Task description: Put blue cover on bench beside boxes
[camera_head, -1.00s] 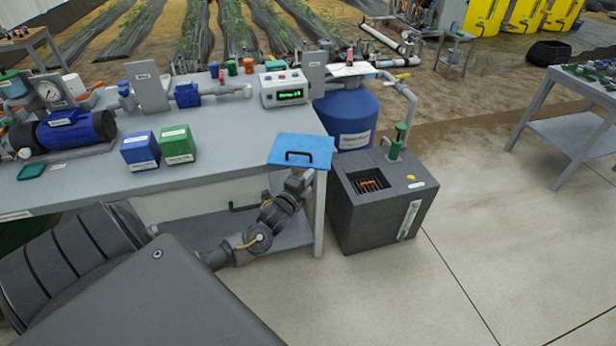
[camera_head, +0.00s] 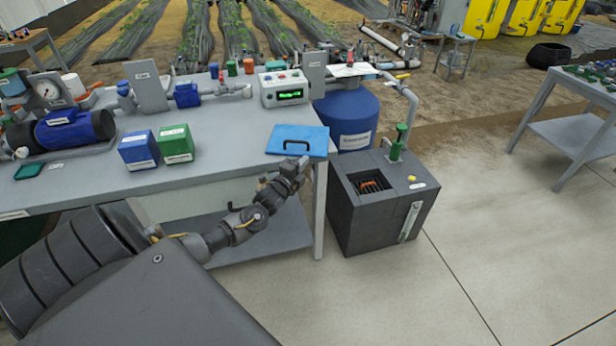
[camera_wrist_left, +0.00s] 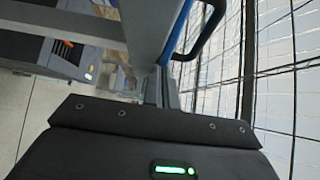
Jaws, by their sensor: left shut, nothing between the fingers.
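The blue cover (camera_head: 291,137) lies flat on the bench (camera_head: 228,119) at its right front corner, its black handle upward and toward the front edge. It sits to the right of the blue box (camera_head: 139,151) and the green box (camera_head: 177,145), with bare bench between. My left gripper (camera_head: 301,164) is at the bench's front edge, just below and right of the handle, shut and empty. In the left wrist view, the cover's blue edge (camera_wrist_left: 179,30) and the handle (camera_wrist_left: 207,32) show close to the fingers (camera_wrist_left: 160,88). My right gripper is out of view.
A dark grey tank box (camera_head: 380,205) with an open top hatch stands on the floor right of the bench. A blue drum (camera_head: 345,112) is behind it. A control box with a green display (camera_head: 284,89) stands behind the cover.

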